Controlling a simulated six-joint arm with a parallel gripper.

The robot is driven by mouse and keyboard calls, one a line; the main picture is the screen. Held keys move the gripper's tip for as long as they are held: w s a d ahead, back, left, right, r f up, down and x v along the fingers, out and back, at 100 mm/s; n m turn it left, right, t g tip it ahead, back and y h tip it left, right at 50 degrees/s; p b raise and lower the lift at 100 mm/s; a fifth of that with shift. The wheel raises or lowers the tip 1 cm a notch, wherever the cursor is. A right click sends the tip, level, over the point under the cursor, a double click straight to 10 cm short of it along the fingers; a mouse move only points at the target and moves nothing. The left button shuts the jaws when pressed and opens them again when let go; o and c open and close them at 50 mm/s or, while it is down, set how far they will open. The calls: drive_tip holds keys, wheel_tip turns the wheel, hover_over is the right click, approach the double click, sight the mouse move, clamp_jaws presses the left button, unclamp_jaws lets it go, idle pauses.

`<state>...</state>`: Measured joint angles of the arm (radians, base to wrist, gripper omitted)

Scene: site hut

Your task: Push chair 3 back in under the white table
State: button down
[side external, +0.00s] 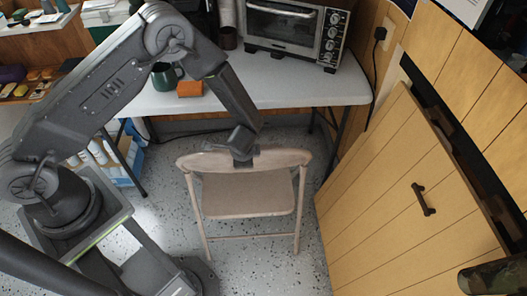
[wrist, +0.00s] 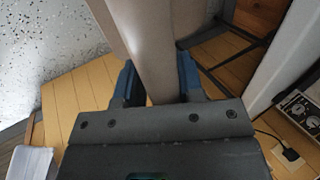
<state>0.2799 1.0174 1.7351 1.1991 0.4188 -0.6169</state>
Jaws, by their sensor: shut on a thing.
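The beige folding chair (side external: 250,195) stands upright on the speckled floor in front of the white table (side external: 290,88), with its seat facing the table. Its number is not visible. My gripper (side external: 242,155) is at the middle of the top rail of the chair's backrest. In the wrist view, the two blue-lined fingers (wrist: 157,82) are shut on the beige rail (wrist: 152,45), one on each side. The far edge of the seat lies close to the table's front edge; I cannot tell whether any of it is under the top.
A wooden plank door (side external: 400,200) with a dark handle stands close on the chair's right. A toaster oven (side external: 290,28), a dark mug (side external: 167,77) and an orange block (side external: 190,89) are on the table. A blue and white box (side external: 122,160) is on the floor at left.

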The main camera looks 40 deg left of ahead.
drive_tip(key=shift+w+r, duration=0.25)
